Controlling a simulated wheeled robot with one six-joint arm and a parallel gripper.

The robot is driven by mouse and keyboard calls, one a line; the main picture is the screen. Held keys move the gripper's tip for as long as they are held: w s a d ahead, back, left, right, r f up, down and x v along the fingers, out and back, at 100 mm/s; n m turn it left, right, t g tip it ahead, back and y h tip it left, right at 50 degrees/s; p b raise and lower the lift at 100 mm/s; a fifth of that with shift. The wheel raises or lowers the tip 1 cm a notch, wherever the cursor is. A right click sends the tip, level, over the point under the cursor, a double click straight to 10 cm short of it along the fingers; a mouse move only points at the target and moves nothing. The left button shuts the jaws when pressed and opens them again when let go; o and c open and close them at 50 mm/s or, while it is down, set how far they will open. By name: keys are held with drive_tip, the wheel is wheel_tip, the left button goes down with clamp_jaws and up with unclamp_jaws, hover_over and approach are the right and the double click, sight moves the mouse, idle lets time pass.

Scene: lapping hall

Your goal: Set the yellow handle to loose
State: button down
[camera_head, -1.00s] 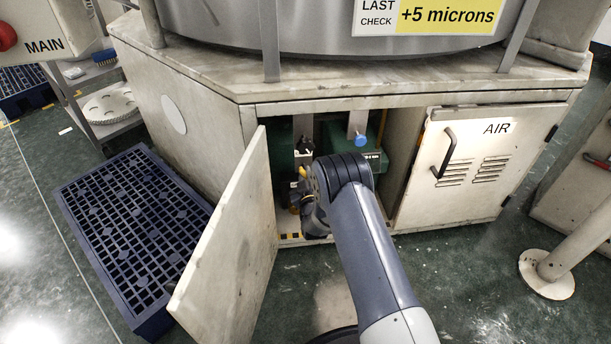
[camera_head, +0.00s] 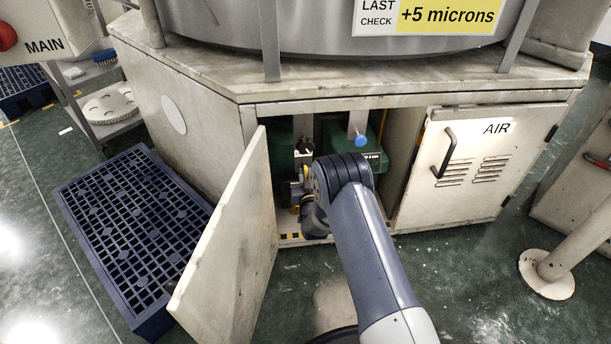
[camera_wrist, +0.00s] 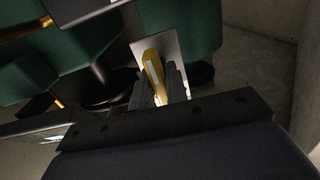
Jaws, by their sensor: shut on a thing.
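The yellow handle (camera_wrist: 153,72) shows in the wrist view, in front of a pale plate (camera_wrist: 172,46) inside the open cabinet. My gripper (camera_wrist: 160,82) has its two dark fingers on either side of the handle and is shut on it. In the head view my arm reaches into the left cabinet opening, and the gripper (camera_head: 296,190) is mostly hidden behind the wrist. The handle cannot be made out clearly there. Any loose or tight marking is not readable.
The open cabinet door (camera_head: 232,240) stands just left of my arm. Green units (camera_head: 368,160) and a blue knob (camera_head: 360,140) are inside the cabinet. The AIR door (camera_head: 470,165) is shut at the right. A blue grated pallet (camera_head: 135,225) lies on the floor at the left.

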idle(0.3)
drive_tip(key=c, duration=1.4)
unclamp_jaws()
drive_tip(key=shift+c, duration=0.2)
drive_tip(key=s+d+p, duration=0.2)
drive_tip(key=s+p, duration=0.1)
drive_tip(key=s, duration=0.7)
drive_tip(key=shift+s+p, duration=0.3)
drive_tip(key=shift+p, duration=0.1)
drive_tip(key=w+b, duration=0.1)
drive_tip(key=w, duration=0.2)
drive_tip(key=w+a+b, duration=0.1)
drive_tip(key=w, duration=0.3)
drive_tip(key=w+a+b, duration=0.1)
drive_tip(key=w+b, duration=0.1)
drive_tip(key=w, duration=0.1)
drive_tip(key=shift+w, duration=0.35)
drive_tip(key=shift+s, duration=0.15)
